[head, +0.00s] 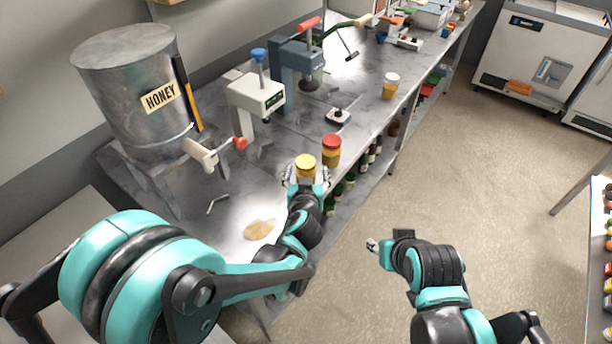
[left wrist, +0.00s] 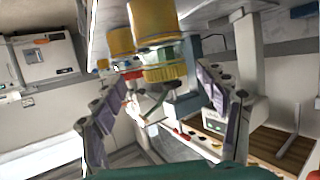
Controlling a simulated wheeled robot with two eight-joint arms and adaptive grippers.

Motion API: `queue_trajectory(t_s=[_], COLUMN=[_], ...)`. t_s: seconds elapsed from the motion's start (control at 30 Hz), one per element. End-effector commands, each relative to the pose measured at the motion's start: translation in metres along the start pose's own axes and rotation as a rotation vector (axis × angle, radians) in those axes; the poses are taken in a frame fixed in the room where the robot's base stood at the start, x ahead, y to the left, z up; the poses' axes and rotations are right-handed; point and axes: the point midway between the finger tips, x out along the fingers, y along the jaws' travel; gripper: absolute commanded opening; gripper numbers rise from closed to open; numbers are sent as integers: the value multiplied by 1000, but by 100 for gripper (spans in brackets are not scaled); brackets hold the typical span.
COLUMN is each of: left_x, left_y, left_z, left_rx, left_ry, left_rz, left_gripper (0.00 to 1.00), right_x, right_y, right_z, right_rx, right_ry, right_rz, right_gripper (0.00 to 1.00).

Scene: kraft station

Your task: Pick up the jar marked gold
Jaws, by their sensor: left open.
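The jar with a gold lid (head: 305,162) stands upright near the front edge of the bench; I can read no marking on it. My left gripper (head: 305,180) is at this jar, and its fingers show on both sides. In the left wrist view, which is upside down, the gold-lidded jar (left wrist: 165,72) is between and beyond the open fingers of my left gripper (left wrist: 162,105). I cannot tell whether either finger touches it. My right gripper (head: 374,245) is over the floor, away from the bench, and its fingers are barely visible.
A red-lidded jar (head: 331,149) stands close behind and right of the gold-lidded one. A white-lidded jar (head: 390,86) is farther back. The honey tank (head: 130,95), a white press (head: 254,97) and a small scale-like device (head: 338,117) occupy the bench. Bottles (head: 351,180) fill the shelf below.

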Motion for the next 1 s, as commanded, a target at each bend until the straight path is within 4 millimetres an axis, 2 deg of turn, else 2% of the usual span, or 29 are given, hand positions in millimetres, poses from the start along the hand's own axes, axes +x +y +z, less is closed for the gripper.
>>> queue_trajectory(t_s=[0.3,0.53,0.57,0.8,1.0], left_x=[45,47,47,47,47], left_y=[-5,-5,-5,-4,-4], left_z=[-1,-3,-3,-3,-3], left_rx=[-1,0,0,0,0], left_ry=[-1,-1,-1,-1,-1], left_rz=[-2,-1,-1,-1,-1], left_gripper=[74,74,69,6,4], right_x=[14,13,13,13,13], right_y=[0,0,0,0,0], right_z=[10,9,9,9,9], right_rx=[0,0,0,0,0], right_ry=[0,0,0,0,0], right_rz=[0,0,0,0,0], right_gripper=[40,40,40,40,40])
